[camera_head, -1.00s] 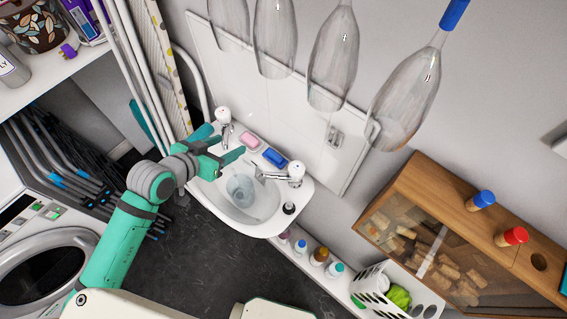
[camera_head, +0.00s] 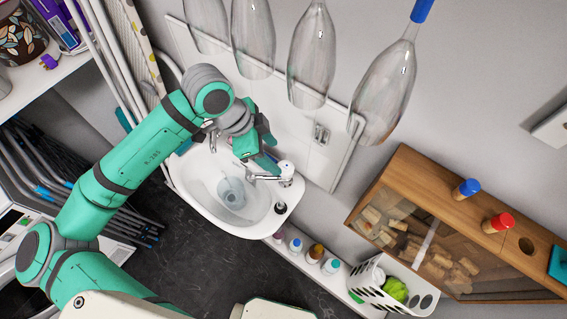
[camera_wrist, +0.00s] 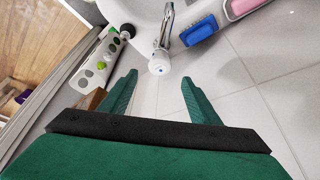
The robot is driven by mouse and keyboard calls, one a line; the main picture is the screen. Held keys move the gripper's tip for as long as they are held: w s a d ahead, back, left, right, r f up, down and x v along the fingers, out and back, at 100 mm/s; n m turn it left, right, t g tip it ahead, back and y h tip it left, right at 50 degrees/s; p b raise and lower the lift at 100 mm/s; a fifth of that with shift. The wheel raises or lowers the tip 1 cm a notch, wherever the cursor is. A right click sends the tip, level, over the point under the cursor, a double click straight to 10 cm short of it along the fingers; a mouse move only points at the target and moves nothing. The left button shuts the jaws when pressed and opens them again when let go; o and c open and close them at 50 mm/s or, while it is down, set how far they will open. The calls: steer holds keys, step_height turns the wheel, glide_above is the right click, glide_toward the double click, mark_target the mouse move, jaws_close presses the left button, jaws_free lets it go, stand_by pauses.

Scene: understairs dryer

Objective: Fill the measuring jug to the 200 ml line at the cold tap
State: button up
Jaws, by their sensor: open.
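The measuring jug (camera_head: 231,193) looks clear and stands in the white basin (camera_head: 196,186); I cannot make out its water level or lines. The cold tap (camera_head: 287,171) is at the basin's right end, with a chrome spout over the bowl. In the wrist view, the white tap knob (camera_wrist: 159,62) with a blue dot sits just beyond and between my fingertips. My gripper (camera_head: 267,152) is open and empty beside this tap in the head view; the wrist view shows its two green fingers (camera_wrist: 160,78) apart. I cannot tell whether water is running.
The other tap (camera_head: 213,140) is partly hidden by my arm. A blue item (camera_wrist: 199,30) and a pink item (camera_wrist: 240,8) lie on the basin's back ledge. Clear hanging bottle-like shapes (camera_head: 312,55) are above. Small bottles (camera_head: 315,253) stand on a low shelf to the right.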

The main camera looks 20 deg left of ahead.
mark_target(284, 167)
steer(key=x, duration=0.8)
steer(key=shift+f, duration=0.2)
steer(key=shift+c, duration=0.3)
steer(key=c, duration=1)
